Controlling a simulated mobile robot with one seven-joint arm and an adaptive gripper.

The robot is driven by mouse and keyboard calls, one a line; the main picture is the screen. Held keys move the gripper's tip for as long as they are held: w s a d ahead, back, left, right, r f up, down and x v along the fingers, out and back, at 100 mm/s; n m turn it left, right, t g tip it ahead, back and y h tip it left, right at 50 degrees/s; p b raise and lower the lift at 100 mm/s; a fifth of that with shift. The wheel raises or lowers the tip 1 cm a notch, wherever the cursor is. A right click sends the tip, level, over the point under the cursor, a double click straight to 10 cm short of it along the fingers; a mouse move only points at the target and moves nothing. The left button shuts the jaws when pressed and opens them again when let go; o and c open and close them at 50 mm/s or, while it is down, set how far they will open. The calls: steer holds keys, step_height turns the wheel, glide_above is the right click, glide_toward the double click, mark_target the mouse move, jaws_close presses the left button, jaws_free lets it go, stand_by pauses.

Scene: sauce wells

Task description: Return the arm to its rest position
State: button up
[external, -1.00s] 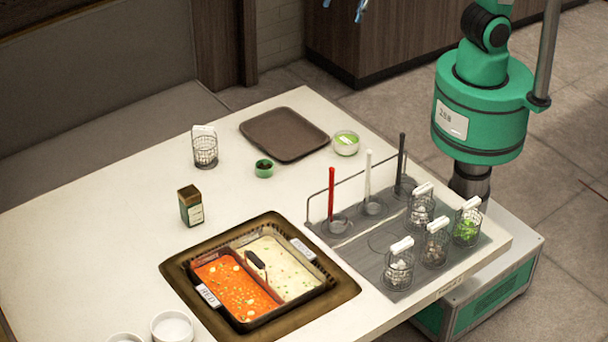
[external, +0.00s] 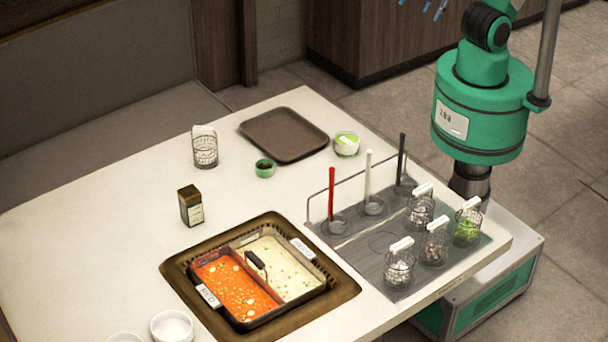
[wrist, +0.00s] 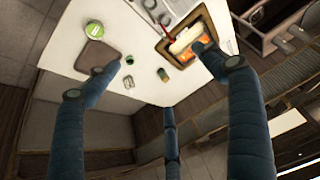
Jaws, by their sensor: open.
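My gripper (external: 436,9) shows only as blue fingertips at the top edge of the external view, high above and beyond the table. In the wrist view its blue fingers (wrist: 160,56) are spread apart with nothing between them. My arm's green base stands behind the table's right side; most of the arm is out of frame.
Several handled baskets stand on a grey mat (external: 350,258). The space around the gripper looks clear.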

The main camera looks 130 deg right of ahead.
steer(key=shift+s+f, duration=0.1)
stand_by(0.3)
step_height(320, 180, down, 6)
steer(key=b, duration=0.5)
steer(key=shift+b, duration=0.35)
steer(key=shift+r, duration=0.25)
